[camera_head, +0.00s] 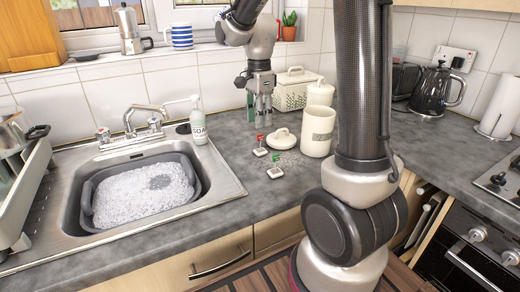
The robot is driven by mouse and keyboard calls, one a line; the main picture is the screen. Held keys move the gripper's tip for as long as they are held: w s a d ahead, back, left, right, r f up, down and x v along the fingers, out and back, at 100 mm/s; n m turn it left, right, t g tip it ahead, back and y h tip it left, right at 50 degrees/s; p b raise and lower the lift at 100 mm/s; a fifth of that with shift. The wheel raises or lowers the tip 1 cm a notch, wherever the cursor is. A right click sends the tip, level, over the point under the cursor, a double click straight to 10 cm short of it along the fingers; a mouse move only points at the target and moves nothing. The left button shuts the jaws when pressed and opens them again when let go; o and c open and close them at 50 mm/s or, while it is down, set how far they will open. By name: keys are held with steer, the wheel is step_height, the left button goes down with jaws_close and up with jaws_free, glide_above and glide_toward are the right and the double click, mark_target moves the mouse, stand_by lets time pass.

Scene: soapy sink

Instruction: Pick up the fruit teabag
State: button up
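Two small teabags lie on the grey worktop, right of the sink. One has a red tag (261,146) and the other, nearer me, has a green tag (276,169). I cannot read the tags, so I cannot tell which is the fruit teabag. My gripper (262,115) points down above the worktop, behind the teabags and apart from them. Its fingers look spread, with nothing seen between them.
A lidless cream canister (318,133) stands right of the teabags, its lid (284,139) lying beside it. A lidded canister (320,93) and a cream bin (294,92) stand behind. The soap bottle (198,126) and sink (228,187) are left. My column blocks the right middle.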

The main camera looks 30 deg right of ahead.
mark_target(260, 135)
step_height(260, 135, down, 7)
steer(key=shift+s+d+f, duration=0.1)
steer(key=shift+s+f, duration=0.05)
jaws_close()
stand_by(0.4)
